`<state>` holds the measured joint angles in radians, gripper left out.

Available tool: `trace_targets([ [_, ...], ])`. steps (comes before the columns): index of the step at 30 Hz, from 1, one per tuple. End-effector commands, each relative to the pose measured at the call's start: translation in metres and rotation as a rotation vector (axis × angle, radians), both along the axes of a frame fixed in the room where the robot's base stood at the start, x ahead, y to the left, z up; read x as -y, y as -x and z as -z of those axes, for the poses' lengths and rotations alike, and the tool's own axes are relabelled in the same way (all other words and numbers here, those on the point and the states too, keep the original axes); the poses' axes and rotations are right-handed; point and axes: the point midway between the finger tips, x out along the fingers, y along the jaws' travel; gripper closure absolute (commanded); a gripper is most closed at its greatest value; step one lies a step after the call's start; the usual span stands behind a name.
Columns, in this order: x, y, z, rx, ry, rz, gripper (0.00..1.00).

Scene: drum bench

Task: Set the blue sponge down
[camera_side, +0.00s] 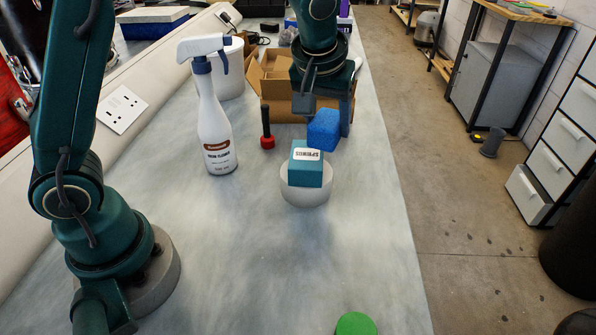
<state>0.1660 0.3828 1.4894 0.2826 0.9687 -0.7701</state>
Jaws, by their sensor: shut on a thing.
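The blue sponge (323,130) is a bright blue block near the middle of the bench. My gripper (328,112) comes down from above and is shut on the sponge. One finger shows at the sponge's right side; the other is partly hidden. I cannot tell whether the sponge touches the bench or the box.
A white spray bottle (215,130) stands to the left, with a small red-and-black tool (267,130) beside it. An open cardboard box (272,80) and a white tub (228,75) are behind. A green disc (356,324) lies at the front. The bench right of the bowl is clear.

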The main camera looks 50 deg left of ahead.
Motion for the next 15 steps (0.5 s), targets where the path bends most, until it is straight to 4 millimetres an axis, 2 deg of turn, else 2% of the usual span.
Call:
trace_targets([
  [1, -0.017, -0.006, -0.007, 0.006, 0.002, 0.003, 1.0],
  [8, -0.094, -0.021, -0.042, 0.009, 0.002, 0.096, 1.0],
  [15, -0.182, -0.014, -0.081, 0.008, -0.001, 0.197, 1.0],
])
